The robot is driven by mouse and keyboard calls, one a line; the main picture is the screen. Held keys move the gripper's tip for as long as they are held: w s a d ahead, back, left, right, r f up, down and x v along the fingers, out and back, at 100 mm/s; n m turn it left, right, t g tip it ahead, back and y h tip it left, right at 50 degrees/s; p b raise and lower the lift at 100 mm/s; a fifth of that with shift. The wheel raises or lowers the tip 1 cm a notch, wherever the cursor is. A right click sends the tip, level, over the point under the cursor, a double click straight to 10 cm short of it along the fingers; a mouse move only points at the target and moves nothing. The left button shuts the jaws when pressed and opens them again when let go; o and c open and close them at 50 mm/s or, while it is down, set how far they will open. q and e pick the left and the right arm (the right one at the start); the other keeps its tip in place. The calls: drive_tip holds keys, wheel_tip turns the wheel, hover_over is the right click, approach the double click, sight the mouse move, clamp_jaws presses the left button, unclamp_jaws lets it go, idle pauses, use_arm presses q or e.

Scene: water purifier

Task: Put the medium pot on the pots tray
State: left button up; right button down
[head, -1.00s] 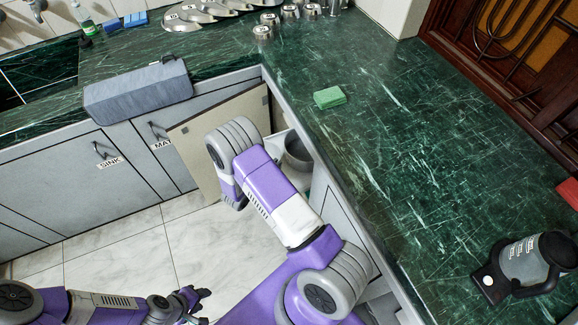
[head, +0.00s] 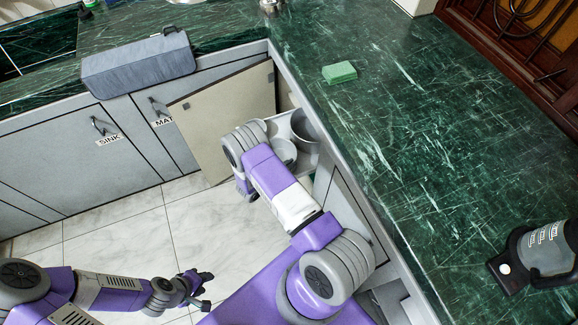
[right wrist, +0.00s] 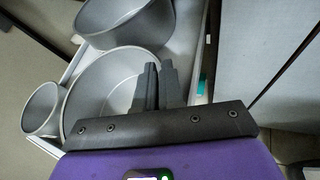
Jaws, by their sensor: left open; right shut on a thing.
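In the right wrist view, the medium pot (right wrist: 90,98), a grey round pot, lies between a larger pot (right wrist: 125,22) and a small pot (right wrist: 42,110). My right gripper (right wrist: 158,85) is shut on the medium pot at its right side. The white pots tray (right wrist: 205,45) shows as a rim around the pots; I cannot tell whether the medium pot rests on it. In the head view, the medium pot (head: 283,152) and larger pot (head: 305,128) show beside the open cabinet; my forearm hides my right gripper. My left gripper (head: 205,290) is open and empty above the floor.
An open cabinet door (head: 225,115) stands left of the pots. The green marble counter (head: 420,140) runs above on the right, with a green sponge (head: 339,72) and a dark-handled kettle-like container (head: 540,255). The tiled floor (head: 110,240) is clear at left.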

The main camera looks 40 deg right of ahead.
drive_tip(key=shift+r, duration=0.1)
drive_tip(key=c, duration=1.3)
unclamp_jaws()
drive_tip(key=shift+o, duration=0.2)
